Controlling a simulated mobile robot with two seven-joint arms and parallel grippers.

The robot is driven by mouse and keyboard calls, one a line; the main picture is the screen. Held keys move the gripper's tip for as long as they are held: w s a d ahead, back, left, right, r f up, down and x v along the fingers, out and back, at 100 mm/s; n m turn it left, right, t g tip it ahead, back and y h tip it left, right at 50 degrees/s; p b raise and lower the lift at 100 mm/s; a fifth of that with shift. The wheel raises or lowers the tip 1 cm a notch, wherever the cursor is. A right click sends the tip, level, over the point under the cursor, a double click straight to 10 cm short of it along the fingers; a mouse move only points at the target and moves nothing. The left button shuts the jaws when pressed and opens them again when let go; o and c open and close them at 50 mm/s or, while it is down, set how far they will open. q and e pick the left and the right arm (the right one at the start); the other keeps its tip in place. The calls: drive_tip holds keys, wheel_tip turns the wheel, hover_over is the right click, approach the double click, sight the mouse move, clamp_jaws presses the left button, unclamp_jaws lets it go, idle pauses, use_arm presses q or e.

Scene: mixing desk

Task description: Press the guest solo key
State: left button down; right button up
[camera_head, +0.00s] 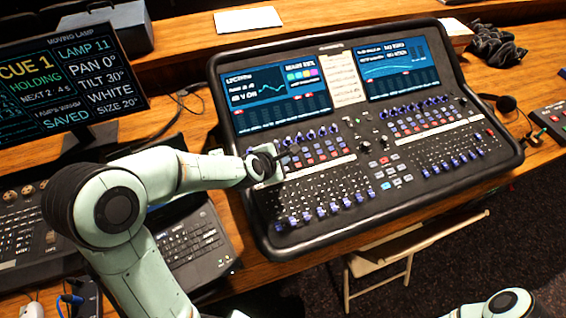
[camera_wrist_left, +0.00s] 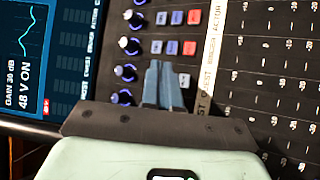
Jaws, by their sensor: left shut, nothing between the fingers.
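The mixing desk (camera_head: 385,150) lies on the wooden desktop, with rows of small keys and knobs below two screens. I cannot read which key is the guest solo key. My left gripper (camera_head: 280,161) is over the left key block. In the wrist view its shut, empty fingers (camera_wrist_left: 163,68) point at the keys near the GUEST label and cover part of a row. I cannot tell whether they touch.
A lighting monitor (camera_head: 70,85) and a keyboard (camera_head: 190,240) stand to the left. A paper sheet (camera_head: 345,77) lies between the desk's screens. A small control box (camera_head: 552,118) is at the right. A folding chair (camera_head: 400,250) stands in front.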

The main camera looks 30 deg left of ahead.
use_arm(q)
drive_tip(key=shift+f, duration=0.3)
use_arm(e)
drive_tip(key=shift+s+f, duration=0.15)
drive_tip(key=shift+f, duration=0.15)
use_arm(q)
drive_tip(key=shift+r, duration=0.15)
use_arm(e)
drive_tip(key=shift+r, duration=0.1)
use_arm(q)
drive_tip(key=shift+w+r, duration=0.1)
drive_tip(key=shift+r, duration=0.45)
use_arm(e)
drive_tip(key=shift+w+r, duration=0.45)
drive_tip(key=shift+r, duration=0.05)
use_arm(q)
drive_tip(key=shift+r+p, duration=0.5)
drive_tip(key=shift+p, duration=0.05)
wheel_tip(320, 180, up, 2)
drive_tip(key=shift+d+r+p, duration=0.15)
drive_tip(key=shift+p, duration=0.6)
drive_tip(key=shift+d+r+p, duration=0.1)
drive_tip(key=shift+r+p, duration=0.65)
drive_tip(key=shift+r, duration=0.25)
drive_tip(key=shift+f, duration=0.15)
use_arm(e)
drive_tip(key=w+r, duration=0.4)
drive_tip(key=shift+w+r, duration=0.15)
drive_tip(key=shift+r, duration=0.2)
